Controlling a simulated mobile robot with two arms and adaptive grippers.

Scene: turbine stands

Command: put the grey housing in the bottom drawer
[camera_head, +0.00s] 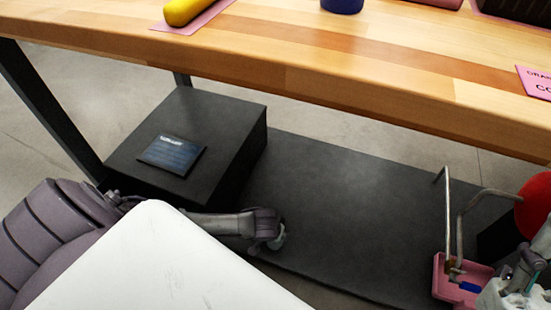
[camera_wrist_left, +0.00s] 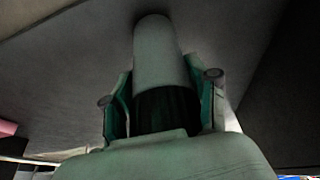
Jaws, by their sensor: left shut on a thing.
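A pale grey cylinder (camera_wrist_left: 157,55), which looks like the grey housing, is between the two teal fingers of my left gripper (camera_wrist_left: 164,88) in the left wrist view. The fingers are shut on it, and a dark ribbed part shows below it. In the head view my left arm reaches in under the table to the dark lower shelf (camera_head: 345,205), its end (camera_head: 275,237) low beside the black box; the housing cannot be made out there. What seems to be my right gripper (camera_head: 522,268) is partly cut off at the lower right. No bottom drawer can be made out.
A black box (camera_head: 235,155) with a dark label plate (camera_head: 171,155) stands on the shelf's left part. The wooden tabletop (camera_head: 300,50) overhangs it. A pink tray (camera_head: 440,285) with small items and bent metal rods are at right. The shelf's middle is clear.

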